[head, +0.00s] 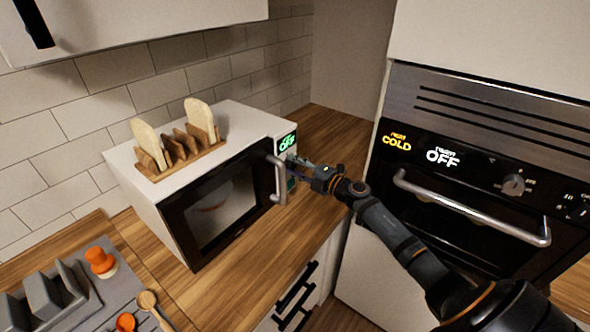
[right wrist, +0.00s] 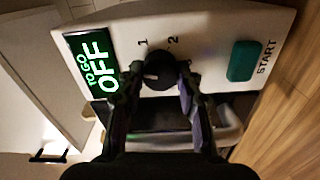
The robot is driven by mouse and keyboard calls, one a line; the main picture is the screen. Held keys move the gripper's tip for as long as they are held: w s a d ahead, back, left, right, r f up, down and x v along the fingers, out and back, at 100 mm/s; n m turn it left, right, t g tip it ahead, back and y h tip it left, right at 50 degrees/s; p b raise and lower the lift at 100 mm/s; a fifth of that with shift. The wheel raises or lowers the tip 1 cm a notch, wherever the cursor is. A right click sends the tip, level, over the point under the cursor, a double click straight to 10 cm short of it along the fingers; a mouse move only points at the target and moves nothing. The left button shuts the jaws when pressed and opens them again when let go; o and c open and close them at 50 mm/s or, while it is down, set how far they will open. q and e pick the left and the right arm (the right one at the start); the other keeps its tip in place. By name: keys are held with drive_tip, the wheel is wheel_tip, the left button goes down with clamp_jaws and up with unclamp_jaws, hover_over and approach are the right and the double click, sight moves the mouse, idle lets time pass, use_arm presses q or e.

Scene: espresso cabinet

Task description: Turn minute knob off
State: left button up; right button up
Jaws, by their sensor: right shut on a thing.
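The white microwave (head: 165,215) stands on the wooden counter with its dark door shut. Its minute knob (right wrist: 160,70) is a round black dial in the right wrist view, between the green display and the teal START button (right wrist: 243,61). Marks 1 and 2 are beside the knob, and a small light mark shows on its left part. My left gripper is out of view.
The microwave door handle (head: 279,181) is close beside my right gripper. A toast rack (head: 181,155) with bread stands on top of the microwave. The black oven (head: 470,200) with its bar handle is at the right, showing COLD and OFF. A grey tray (head: 115,270) lies at lower left.

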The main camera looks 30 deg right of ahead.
drive_tip(key=shift+f+n+b, duration=0.15)
drive_tip(key=shift+n+b, duration=0.55)
drive_tip(key=shift+n, duration=0.9)
drive_tip(key=o, duration=1.2)
drive_tip(key=shift+c, duration=0.2)
